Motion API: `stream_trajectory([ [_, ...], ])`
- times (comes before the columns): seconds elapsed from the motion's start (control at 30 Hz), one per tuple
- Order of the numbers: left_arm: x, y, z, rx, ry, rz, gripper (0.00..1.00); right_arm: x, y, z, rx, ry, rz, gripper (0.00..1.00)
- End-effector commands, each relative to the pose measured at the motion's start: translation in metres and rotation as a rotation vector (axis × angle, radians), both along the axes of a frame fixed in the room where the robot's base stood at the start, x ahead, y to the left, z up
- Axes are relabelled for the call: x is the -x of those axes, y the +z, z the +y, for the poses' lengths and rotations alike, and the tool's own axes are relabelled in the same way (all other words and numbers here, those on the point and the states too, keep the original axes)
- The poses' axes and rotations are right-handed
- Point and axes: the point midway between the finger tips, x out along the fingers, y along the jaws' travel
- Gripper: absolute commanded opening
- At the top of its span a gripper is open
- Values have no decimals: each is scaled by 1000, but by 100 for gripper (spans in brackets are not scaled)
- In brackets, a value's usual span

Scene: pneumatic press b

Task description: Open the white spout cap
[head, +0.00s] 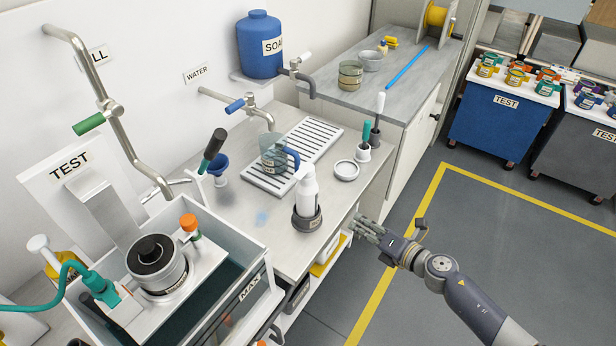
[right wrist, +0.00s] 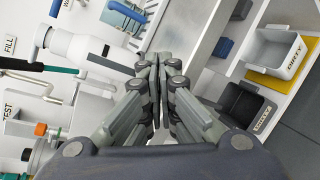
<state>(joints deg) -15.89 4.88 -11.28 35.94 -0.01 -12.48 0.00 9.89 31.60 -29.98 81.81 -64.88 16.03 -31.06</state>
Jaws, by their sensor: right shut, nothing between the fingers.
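A white bottle (head: 308,196) stands upright in a dark grey round holder (head: 307,221) near the front edge of the counter. Its white spout cap (head: 303,171) is on top; whether it is open or closed I cannot tell. In the right wrist view the bottle (right wrist: 75,46) lies sideways at the upper left, with the cap (right wrist: 42,40) at its left end. My right gripper (head: 363,227) is shut and empty, to the right of the bottle and apart from it, beyond the counter edge. Its closed fingers (right wrist: 158,62) fill the middle of the wrist view. My left gripper is not in view.
A slotted drain tray (head: 319,136) with a clear jug (head: 273,155) stands behind the bottle. A white dish (head: 345,170) and brush stand are to the right. A water basin (head: 254,292) is front left. Shelves with a white bin (right wrist: 276,50) lie under the counter.

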Motion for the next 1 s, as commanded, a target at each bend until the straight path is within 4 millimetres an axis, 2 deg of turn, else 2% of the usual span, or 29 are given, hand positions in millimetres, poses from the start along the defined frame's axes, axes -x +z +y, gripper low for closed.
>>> stream_trajectory([
  [0.03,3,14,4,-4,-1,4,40,1,47,16,136,129,-128,0],
  [0.1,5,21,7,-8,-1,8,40,7,87,34,309,280,-285,0],
  [0.2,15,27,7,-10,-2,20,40,19,122,50,505,432,-454,0],
  [0.3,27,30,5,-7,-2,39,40,27,140,57,629,520,-556,0],
  [0.43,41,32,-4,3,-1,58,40,29,146,63,693,562,-608,0],
  [0.57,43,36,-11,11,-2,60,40,21,143,75,696,564,-613,0],
  [0.87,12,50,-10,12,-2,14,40,-9,125,116,693,561,-611,0],
  [1.0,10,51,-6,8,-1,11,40,-19,118,129,692,560,-610,0],
])
